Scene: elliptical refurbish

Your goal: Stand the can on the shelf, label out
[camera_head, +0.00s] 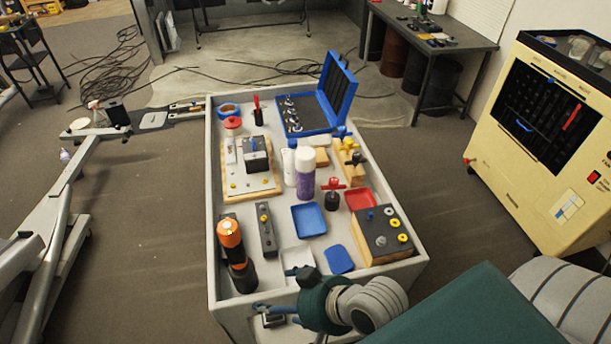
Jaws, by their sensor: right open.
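A spray can (305,178) with a white top and a purple lower band stands upright near the middle of the grey workbench (212,190). I take it as the task's can; which way its label faces is too small to tell. A white bottle (289,165) stands close at its left. I cannot pick out a shelf for certain. My right gripper (281,290) is over the bench's near edge, well in front of the can and apart from it. It is open, with nothing seen between its fingers. My left gripper is out of view.
Blue trays (308,220), a red tray (359,198) and a dark-topped box (384,236) lie near the can. An orange-black tool (231,240) stands at the left front. An open blue case (338,88) is behind. A cream cabinet (510,170) is at right.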

